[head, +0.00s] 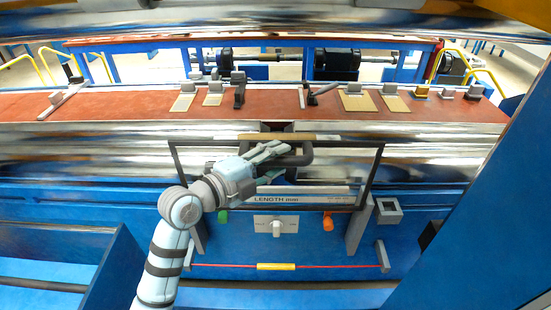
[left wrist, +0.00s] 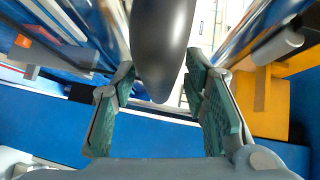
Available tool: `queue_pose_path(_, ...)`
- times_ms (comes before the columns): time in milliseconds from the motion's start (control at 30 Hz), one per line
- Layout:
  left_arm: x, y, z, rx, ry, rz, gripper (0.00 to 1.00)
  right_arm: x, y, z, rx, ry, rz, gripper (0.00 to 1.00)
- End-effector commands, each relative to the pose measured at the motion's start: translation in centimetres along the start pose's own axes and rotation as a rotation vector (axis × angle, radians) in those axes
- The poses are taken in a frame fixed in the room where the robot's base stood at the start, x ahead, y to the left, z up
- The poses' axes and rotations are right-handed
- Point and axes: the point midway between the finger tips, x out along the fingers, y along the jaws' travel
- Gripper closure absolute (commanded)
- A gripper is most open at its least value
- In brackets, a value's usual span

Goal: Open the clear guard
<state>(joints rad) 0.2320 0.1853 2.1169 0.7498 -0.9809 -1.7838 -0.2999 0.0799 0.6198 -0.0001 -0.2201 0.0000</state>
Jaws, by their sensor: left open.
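The clear guard (head: 373,178) is a see-through panel in a dark frame on the front of the machine, above the label strip reading LENGTH mm. A dark handle (head: 308,152) sticks out near its upper middle. My left gripper (head: 274,150) is at the handle, its teal fingers pointing right. In the left wrist view, the dark rounded handle (left wrist: 163,45) lies between the open teal fingers of my left gripper (left wrist: 161,80), with a gap showing at its lower end. My left forearm and gripper hide part of the guard's left side. My right gripper is not in view.
Below the guard are a white knob plate (head: 276,227), a green button (head: 222,217), an orange button (head: 328,222) and a red cord with a yellow sleeve (head: 276,266). Blue panels stand at lower left and right. A red-brown bench (head: 270,105) with small blocks lies behind.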

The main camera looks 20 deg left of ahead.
Motion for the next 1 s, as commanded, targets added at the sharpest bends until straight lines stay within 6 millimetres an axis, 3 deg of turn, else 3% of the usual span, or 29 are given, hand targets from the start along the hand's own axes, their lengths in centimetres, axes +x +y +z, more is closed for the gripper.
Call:
queue_pose_path(267, 0.4, 0.1, 0.0, 0.001, 0.0, 0.001, 0.6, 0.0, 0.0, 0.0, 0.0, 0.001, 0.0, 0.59)
queue_pose_path(533, 0.3, 0.1, 0.0, 0.0, -0.001, 0.001, 1.0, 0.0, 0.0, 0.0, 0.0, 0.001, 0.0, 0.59)
queue_pose_path(833, 0.3, 0.2, 0.0, 0.001, -0.001, 0.002, 1.0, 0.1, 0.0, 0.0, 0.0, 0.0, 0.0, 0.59)
queue_pose_path(1000, 0.5, 1.2, 0.2, 0.001, -0.001, 0.003, 1.0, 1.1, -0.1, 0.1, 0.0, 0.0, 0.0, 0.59)
